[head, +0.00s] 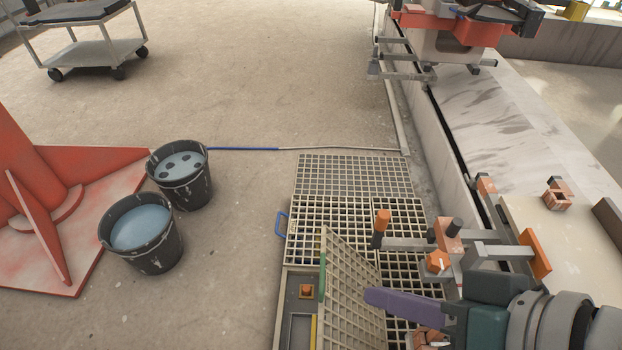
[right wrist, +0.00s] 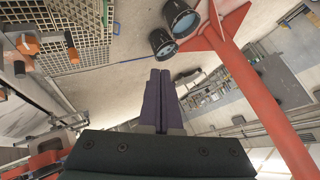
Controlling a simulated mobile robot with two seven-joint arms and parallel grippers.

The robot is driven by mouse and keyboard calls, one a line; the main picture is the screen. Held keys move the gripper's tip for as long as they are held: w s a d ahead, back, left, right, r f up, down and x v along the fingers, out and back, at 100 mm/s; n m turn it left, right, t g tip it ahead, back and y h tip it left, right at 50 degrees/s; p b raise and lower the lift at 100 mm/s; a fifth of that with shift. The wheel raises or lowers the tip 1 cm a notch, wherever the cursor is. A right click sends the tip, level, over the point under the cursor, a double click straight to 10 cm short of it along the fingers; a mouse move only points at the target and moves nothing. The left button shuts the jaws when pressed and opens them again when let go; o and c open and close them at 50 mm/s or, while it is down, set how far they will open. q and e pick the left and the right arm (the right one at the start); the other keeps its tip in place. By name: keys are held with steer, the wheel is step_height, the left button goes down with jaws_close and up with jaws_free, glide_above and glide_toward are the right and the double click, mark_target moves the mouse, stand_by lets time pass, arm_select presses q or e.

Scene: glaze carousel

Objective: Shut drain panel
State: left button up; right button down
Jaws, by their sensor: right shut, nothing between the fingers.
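The drain panel (head: 343,292) is a pale square-mesh grate that stands tilted up in the lower middle of the head view. A green strip (head: 322,276) runs along its left edge. Left of it lies an open recess (head: 301,312) with an orange block inside. My right gripper (head: 369,296) has purple fingers, shut and empty. Its tips overlap the panel's right side in the head view; I cannot tell whether they touch. The right wrist view shows the shut fingers (right wrist: 160,76) pointing over bare floor, with grating at top left. My left gripper is not in view.
Flat floor grating (head: 352,175) extends beyond the panel, with a blue handle (head: 281,224) at its left. Two buckets of liquid (head: 140,228) (head: 180,168) and a red stand (head: 60,215) are at left. Clamps with an orange knob (head: 382,220) and a stone ledge are at right.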

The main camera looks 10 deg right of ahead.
step_height(320, 180, down, 25)
steer(key=w+d+m+t+b, duration=0.2)
steer(key=m+b, duration=0.1)
steer(key=b, duration=1.7)
steer(key=m+t+b, duration=0.2)
steer(key=m+b, duration=0.1)
steer(key=b, duration=2)
glide_toward(324, 314)
steer(key=w, duration=0.4)
steer(key=shift+w+a+f+b, duration=0.15)
steer(key=shift+a+f, duration=0.15)
steer(key=shift+f, duration=0.15)
steer(key=shift+w+a+f+b, duration=0.2)
steer(key=shift+a+f, duration=0.1)
steer(key=shift+f, duration=0.15)
steer(key=shift+a+f, duration=0.3)
steer(key=shift+a, duration=0.3)
steer(key=shift+d, duration=0.1)
